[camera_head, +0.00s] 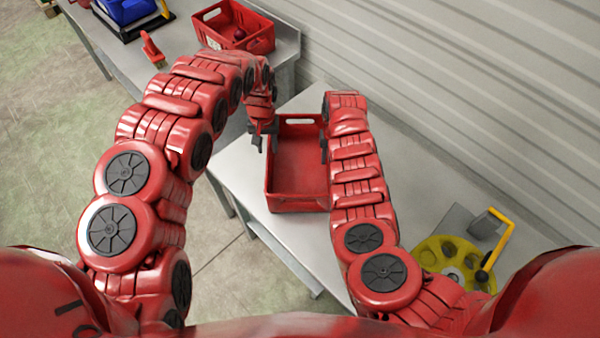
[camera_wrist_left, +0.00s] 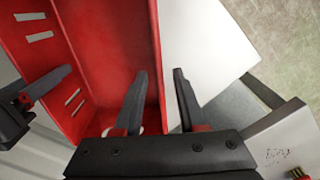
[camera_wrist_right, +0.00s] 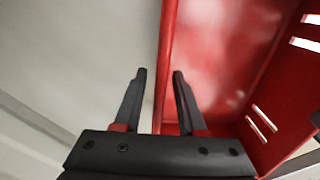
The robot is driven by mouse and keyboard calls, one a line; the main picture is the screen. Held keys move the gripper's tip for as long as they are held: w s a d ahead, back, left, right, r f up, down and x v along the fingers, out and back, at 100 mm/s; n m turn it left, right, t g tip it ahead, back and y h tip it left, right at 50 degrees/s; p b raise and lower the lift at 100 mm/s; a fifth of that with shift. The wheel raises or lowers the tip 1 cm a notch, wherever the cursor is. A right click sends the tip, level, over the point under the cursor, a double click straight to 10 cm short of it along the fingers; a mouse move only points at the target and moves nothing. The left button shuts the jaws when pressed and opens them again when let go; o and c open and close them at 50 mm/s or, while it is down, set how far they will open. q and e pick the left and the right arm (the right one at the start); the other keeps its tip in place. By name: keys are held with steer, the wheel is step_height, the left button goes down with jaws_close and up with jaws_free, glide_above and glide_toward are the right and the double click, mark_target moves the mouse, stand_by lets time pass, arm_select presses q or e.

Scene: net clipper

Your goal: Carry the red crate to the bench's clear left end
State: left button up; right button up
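The red crate (camera_head: 297,196) is an open, empty box with slotted end walls, standing on the pale bench (camera_head: 240,175) between my arms. My left gripper (camera_head: 263,140) is at its left wall. In the left wrist view the left gripper's fingers (camera_wrist_left: 160,75) stand apart on either side of a crate wall (camera_wrist_left: 155,45). My right gripper is mostly hidden behind its own arm in the head view. In the right wrist view its fingers (camera_wrist_right: 160,75) stand apart, with the opposite crate wall (camera_wrist_right: 166,50) between them. Neither gripper visibly pinches the wall.
A yellow reel (camera_head: 440,255) with a handle lies on the right part of the bench. Another bench at the upper left holds a second red crate (camera_head: 262,42), a red-handled tool (camera_head: 152,48) and a blue item (camera_head: 130,25). A corrugated wall (camera_head: 450,90) runs behind.

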arm_select(q)
step_height(320, 180, up, 3)
steer(key=shift+r, duration=0.15)
arm_select(e)
step_height(320, 180, up, 12)
stand_by(0.5)
steer(key=shift+a, duration=0.1)
stand_by(0.4)
